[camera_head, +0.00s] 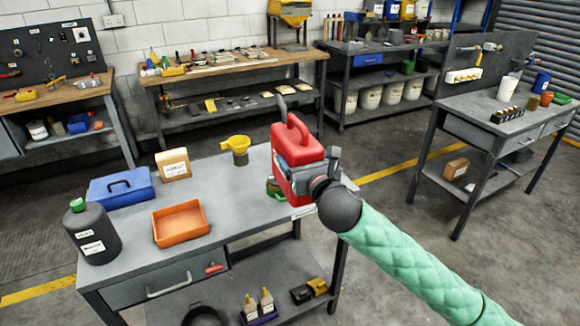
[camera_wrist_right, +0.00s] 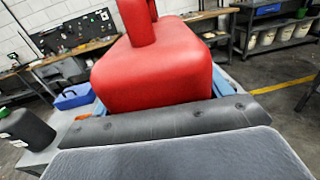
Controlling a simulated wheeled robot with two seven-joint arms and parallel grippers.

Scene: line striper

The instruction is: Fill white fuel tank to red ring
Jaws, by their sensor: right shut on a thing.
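A red fuel can (camera_head: 297,140) with a top handle and a grey spout is held in my right gripper (camera_head: 308,166), above the right end of the near workbench (camera_head: 225,215). The can looks roughly upright, with its spout pointing up and to the left. In the right wrist view the red can (camera_wrist_right: 155,70) fills the space beyond the dark gripper pad (camera_wrist_right: 165,122). I cannot make out a white fuel tank or a red ring in either view. A green and dark object (camera_head: 272,188) is partly hidden behind the can. My left gripper is not in view.
On the near bench stand a yellow funnel (camera_head: 236,143) on a dark container, a blue toolbox (camera_head: 120,188), an orange tray (camera_head: 180,223), a dark jug (camera_head: 92,235) with a green cap and a tan labelled box (camera_head: 173,165). The bench's front middle is clear.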

